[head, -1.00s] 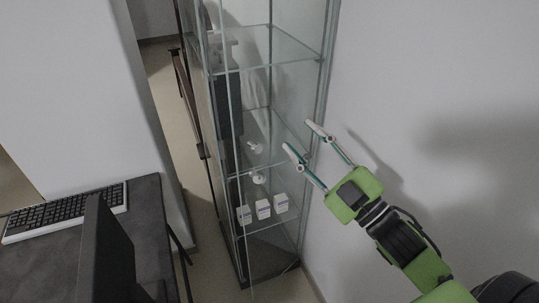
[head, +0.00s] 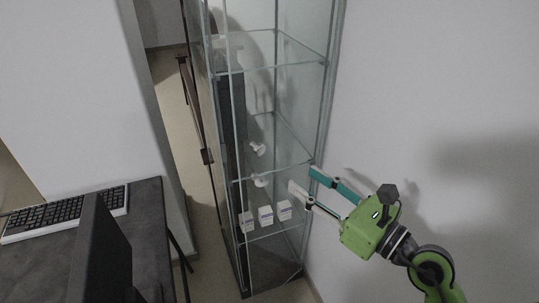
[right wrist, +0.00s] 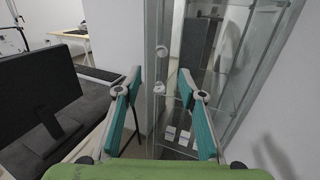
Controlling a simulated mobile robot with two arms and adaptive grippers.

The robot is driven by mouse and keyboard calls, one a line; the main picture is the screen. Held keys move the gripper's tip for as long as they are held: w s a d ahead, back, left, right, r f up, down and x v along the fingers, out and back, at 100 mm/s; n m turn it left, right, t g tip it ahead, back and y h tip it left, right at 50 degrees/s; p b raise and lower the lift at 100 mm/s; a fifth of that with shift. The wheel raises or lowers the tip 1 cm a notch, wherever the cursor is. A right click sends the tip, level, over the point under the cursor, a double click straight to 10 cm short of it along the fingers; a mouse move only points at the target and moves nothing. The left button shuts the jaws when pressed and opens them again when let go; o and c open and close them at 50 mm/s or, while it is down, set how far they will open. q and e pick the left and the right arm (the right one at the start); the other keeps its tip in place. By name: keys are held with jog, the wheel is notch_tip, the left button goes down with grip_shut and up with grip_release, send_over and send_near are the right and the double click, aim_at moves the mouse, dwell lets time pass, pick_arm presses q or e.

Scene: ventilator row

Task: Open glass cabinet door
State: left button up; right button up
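The glass cabinet (head: 270,110) stands upright against the wall in the middle of the head view, with glass shelves and thin metal edges. It also shows in the right wrist view (right wrist: 225,60), right of centre. The clear glass makes it hard to tell which pane is the door and whether it is ajar. My right gripper (head: 302,180) is open and empty, its fingertips close to the cabinet's right edge in the head view; contact cannot be told. In the right wrist view its two teal fingers (right wrist: 160,76) are spread wide. My left gripper is not in view.
Small white boxes (head: 265,215) and white round items (head: 258,149) are inside the cabinet. A dark desk (head: 150,225) with a keyboard (head: 65,212) and monitor (head: 100,255) stands at the left. A narrow floor gap (head: 200,215) separates desk and cabinet.

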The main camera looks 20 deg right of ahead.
jog(key=p, duration=0.5)
send_near(262, 150)
jog(key=x, duration=0.7)
jog(key=shift+w+a+r, duration=0.1)
jog(key=shift+w+r, duration=0.05)
jog(key=shift+w+a, duration=0.25)
jog(key=shift+w, duration=0.2)
grip_shut()
